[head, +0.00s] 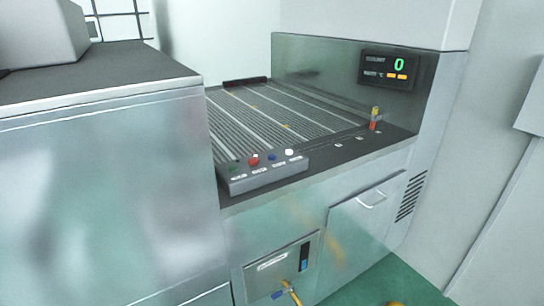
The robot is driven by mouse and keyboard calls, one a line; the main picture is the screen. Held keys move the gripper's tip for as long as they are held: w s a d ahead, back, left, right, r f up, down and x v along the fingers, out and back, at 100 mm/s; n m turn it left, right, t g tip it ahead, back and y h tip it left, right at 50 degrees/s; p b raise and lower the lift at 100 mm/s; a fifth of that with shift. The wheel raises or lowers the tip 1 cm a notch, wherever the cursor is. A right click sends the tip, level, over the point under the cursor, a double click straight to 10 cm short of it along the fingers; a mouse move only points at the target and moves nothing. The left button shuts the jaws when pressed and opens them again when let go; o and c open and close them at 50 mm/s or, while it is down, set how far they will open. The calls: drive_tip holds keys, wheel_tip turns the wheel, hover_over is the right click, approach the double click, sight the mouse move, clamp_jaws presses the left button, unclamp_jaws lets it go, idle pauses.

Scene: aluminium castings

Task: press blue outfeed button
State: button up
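The blue button (271,157) is a small round knob on the grey sloped button box (265,177) at the front left corner of the machine's top. It stands in a row between a larger red button (253,160) on its left and a white button (289,152) on its right. A dark green button (234,166) is at the left end of the row. Small labels sit below the buttons, too small to read. My gripper is not in this view, and nothing touches or covers the blue button.
Behind the box lies a ribbed grey conveyor bed (285,110). A display (388,70) reading 0 is on the back panel. A small red and yellow post (375,118) stands at the right. A tall metal cabinet (105,190) blocks the left. Green floor (375,285) shows at lower right.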

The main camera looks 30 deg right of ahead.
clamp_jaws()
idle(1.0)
